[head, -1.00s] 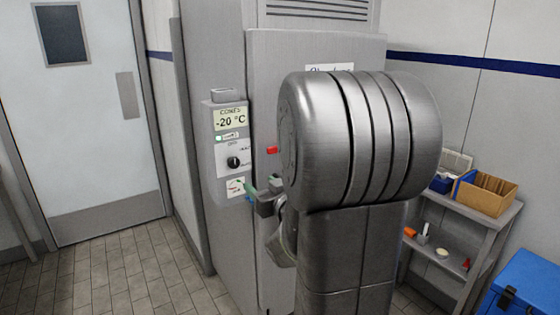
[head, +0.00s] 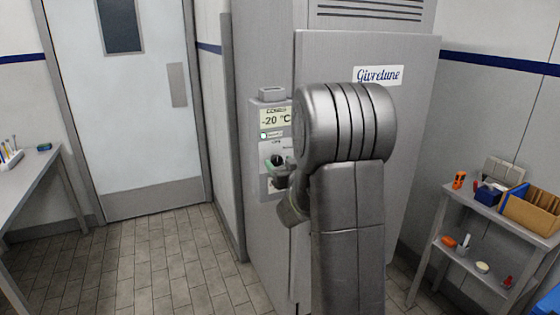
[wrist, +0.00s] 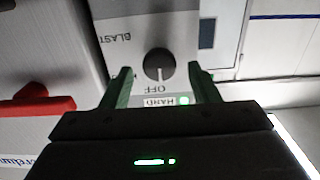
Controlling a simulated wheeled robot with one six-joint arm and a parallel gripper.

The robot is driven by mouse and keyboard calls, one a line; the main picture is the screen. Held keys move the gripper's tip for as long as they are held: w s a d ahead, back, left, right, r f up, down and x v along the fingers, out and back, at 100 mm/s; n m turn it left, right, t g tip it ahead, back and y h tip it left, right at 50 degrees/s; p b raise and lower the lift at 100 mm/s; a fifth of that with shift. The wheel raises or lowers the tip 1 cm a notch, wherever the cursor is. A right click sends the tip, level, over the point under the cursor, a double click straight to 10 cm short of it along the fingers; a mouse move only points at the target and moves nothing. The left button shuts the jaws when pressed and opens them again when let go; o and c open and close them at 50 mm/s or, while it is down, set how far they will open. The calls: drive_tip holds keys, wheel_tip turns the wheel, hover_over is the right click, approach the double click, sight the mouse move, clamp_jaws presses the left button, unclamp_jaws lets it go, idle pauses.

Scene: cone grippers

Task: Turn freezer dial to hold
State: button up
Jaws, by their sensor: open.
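The freezer's control panel (head: 275,118) has a display reading -20 °C. In the wrist view, which shows the lettering upside down, the dark round dial (wrist: 159,64) sits on a white plate. Its white pointer line points down in the picture, toward the word OFF. BLAST is printed to the upper left, and a lit green lamp (wrist: 185,100) is beside a small label below. A HOLD mark is not readable. My gripper (wrist: 160,72) is open, its green fingers either side of the dial; contact cannot be told. In the head view my gripper (head: 274,163) partly covers the dial.
A red part (wrist: 35,101) juts out left of my gripper in the wrist view. The freezer door (head: 420,120) is closed. A shelf unit (head: 480,215) with boxes stands at right, a bench (head: 30,180) at left. The tiled floor between is clear.

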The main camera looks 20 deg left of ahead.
drive_tip(key=shift+w+a, duration=0.25)
drive_tip(key=shift+a, duration=0.05)
drive_tip(key=shift+c, duration=0.4)
drive_tip(key=c, duration=0.9)
drive_tip(key=shift+o, duration=0.2)
drive_tip(key=shift+f+m+b, duration=0.1)
drive_tip(key=shift+m+b, duration=0.2)
drive_tip(key=shift+m, duration=0.1)
drive_tip(key=shift+m+b, duration=0.65)
drive_tip(key=shift+m, duration=0.35)
drive_tip(key=m, duration=0.2)
drive_tip(key=shift+d+m+b, duration=0.1)
drive_tip(key=shift+m+b, duration=0.2)
drive_tip(key=shift+b, duration=0.1)
drive_tip(key=m, duration=0.6)
drive_tip(key=shift+w, duration=0.1)
drive_tip(key=shift+m, duration=0.4)
